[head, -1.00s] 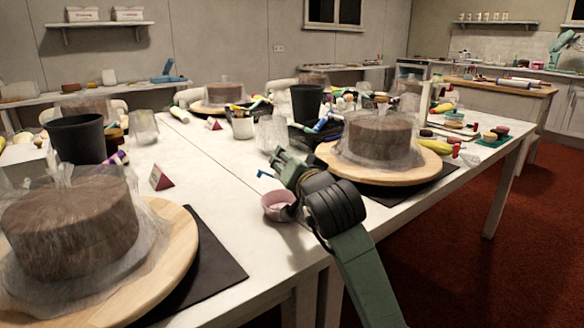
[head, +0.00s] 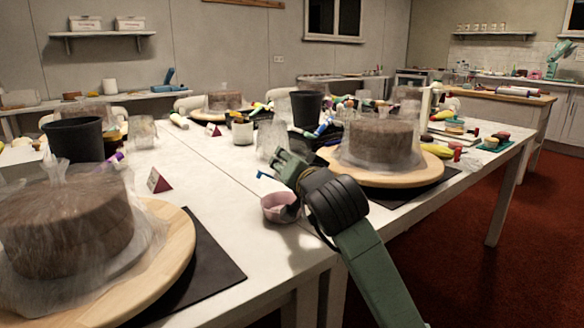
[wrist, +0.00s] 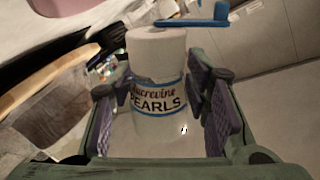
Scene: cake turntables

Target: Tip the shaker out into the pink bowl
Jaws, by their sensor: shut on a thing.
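My gripper (head: 283,168) is shut on the shaker. In the wrist view the shaker (wrist: 158,75) is a white cylinder with a label reading "PEARLS", between my two purple-padded fingers. The rest of the shaker is hidden there by my gripper. The pink bowl (head: 275,210) stands on the white table, just below my gripper, partly covered by it. A pink edge, likely the bowl, shows at the wrist view's top left (wrist: 62,5). The bowl's contents are not clear.
A wrapped cake on a wooden turntable (head: 345,175) stands behind and right of my gripper. Another wrapped cake on a turntable (head: 172,270) fills the front left. The table left of the bowl is clear.

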